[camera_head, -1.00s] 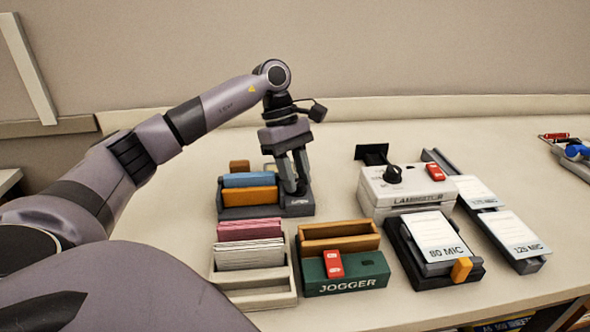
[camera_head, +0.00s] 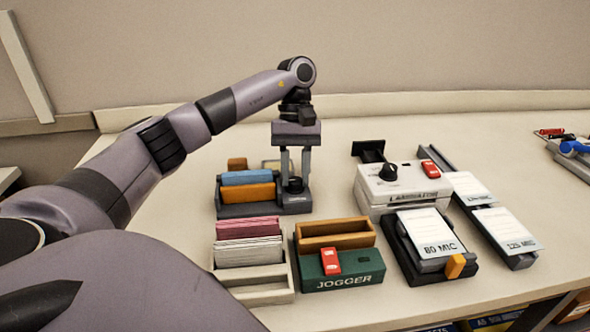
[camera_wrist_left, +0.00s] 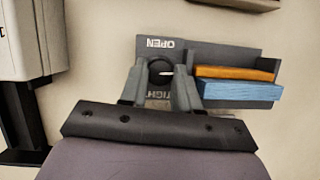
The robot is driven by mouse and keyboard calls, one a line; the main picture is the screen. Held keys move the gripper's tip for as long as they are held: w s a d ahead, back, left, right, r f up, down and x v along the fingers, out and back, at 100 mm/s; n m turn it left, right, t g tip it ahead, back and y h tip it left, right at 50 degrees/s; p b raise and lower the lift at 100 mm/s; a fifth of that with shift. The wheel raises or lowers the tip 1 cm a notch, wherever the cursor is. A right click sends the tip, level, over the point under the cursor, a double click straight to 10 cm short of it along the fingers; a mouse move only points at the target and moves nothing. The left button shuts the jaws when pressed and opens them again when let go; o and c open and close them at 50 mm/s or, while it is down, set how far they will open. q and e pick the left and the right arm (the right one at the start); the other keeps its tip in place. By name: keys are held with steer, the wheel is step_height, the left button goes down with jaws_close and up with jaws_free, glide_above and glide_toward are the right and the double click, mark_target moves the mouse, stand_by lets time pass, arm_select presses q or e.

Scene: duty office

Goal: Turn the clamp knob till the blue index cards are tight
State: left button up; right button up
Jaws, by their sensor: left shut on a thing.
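The dark clamp knob (camera_head: 295,186) stands at the right end of the dark grey clamp holder (camera_head: 264,210). In the left wrist view the knob (camera_wrist_left: 160,69) is round with a pale mark, between the words OPEN and TIGHT. My left gripper (camera_head: 294,178) points down from above and is shut on the knob, one finger on each side; its fingers also show in the wrist view (camera_wrist_left: 161,78). The blue index cards (camera_head: 246,178) stand in the holder behind an orange block (camera_head: 248,193). I cannot tell how tightly they are pressed. My right gripper is not in view.
A cream tray (camera_head: 262,291) with pink and white cards and a green jogger (camera_head: 350,276) stand in front of the holder. A white laminator (camera_head: 390,190) and pouch trays (camera_head: 425,262) stand to the right. Bare desk lies between holder and laminator.

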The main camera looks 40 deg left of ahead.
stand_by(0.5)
arm_select(q)
steer(key=o, duration=1)
steer(key=shift+o, duration=0.2)
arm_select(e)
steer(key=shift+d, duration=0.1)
